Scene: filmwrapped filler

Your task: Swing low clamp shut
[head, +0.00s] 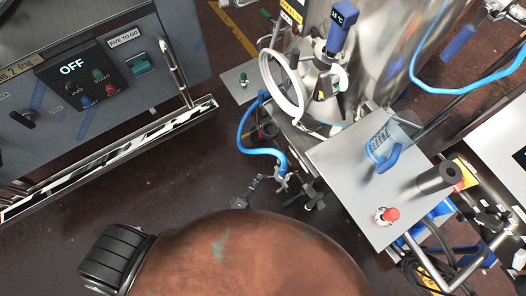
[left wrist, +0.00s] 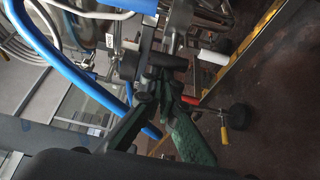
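In the head view, small metal clamp and fitting parts (head: 284,183) sit low under the steel machine, by the end of a blue hose. I cannot tell which is the low clamp or whether it is open. My left gripper (head: 253,187) appears small and dark just left of these parts. Small handles with white (left wrist: 213,57) and red (left wrist: 190,100) grips are close beside the fingers. Contact and finger gap are unclear. My right gripper is not in view.
A blue hose (head: 262,151) loops close above the clamp parts. The steel vessel (head: 390,50) and a metal shelf with a red button (head: 386,215) stand to the right. A grey control cabinet (head: 110,80) is at left. Dark floor (head: 180,165) lies open between them.

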